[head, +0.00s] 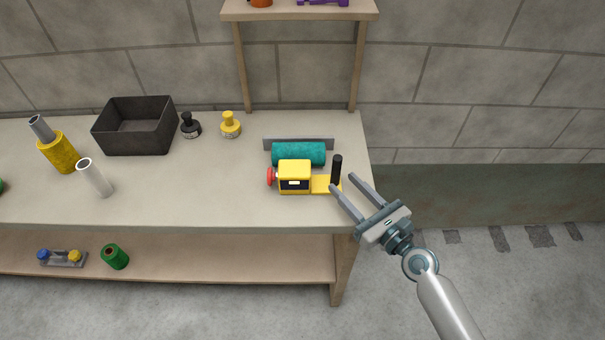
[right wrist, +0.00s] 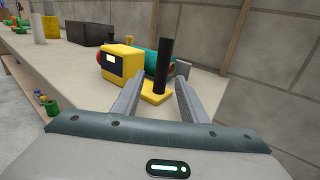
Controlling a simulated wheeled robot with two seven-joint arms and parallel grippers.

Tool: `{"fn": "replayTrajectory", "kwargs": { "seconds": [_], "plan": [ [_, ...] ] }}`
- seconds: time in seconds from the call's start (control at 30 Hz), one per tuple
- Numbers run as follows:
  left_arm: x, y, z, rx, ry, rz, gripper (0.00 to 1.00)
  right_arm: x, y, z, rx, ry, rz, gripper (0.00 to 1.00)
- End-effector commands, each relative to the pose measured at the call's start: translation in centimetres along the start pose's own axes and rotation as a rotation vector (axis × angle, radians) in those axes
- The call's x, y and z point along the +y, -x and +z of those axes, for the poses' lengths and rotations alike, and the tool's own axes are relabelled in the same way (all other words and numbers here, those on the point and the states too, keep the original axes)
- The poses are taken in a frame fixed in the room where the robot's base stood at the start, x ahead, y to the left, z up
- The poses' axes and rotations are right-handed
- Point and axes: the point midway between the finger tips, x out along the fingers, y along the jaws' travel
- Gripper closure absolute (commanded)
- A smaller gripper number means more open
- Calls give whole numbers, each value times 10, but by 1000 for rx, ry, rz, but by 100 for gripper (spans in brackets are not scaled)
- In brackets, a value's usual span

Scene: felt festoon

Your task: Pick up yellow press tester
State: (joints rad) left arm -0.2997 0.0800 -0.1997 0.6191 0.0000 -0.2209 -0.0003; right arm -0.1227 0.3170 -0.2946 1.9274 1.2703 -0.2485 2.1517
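The yellow press tester (head: 295,175) lies near the right end of the workbench's front edge in the head view. It has a yellow body with a dark panel, a red knob at its left, and a flat yellow base with an upright black handle at its right. It also shows in the right wrist view (right wrist: 121,62). My right gripper (head: 349,186) is open at the tester's right end. In the right wrist view its fingers (right wrist: 157,100) lie either side of the black handle, with gaps visible. Whether they touch it cannot be told. My left gripper is not in view.
A teal cylinder (head: 298,153) lies right behind the tester, against a grey plate. A wooden shelf (head: 298,14) rises behind. The bench front is clear.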

Motion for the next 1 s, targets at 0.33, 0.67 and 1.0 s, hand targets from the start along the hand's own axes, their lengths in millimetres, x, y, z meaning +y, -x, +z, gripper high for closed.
{"fn": "replayTrajectory", "kwargs": {
  "seconds": [0.33, 0.67, 1.0],
  "plan": [
    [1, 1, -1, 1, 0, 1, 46, 0, -4, 0, 1, 0, 0, 61],
    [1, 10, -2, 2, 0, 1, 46, -2, -24, 7, -1, 1, -1, 61],
    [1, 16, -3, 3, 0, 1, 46, -3, -56, 6, 0, -1, 0, 61]
  ]
}}
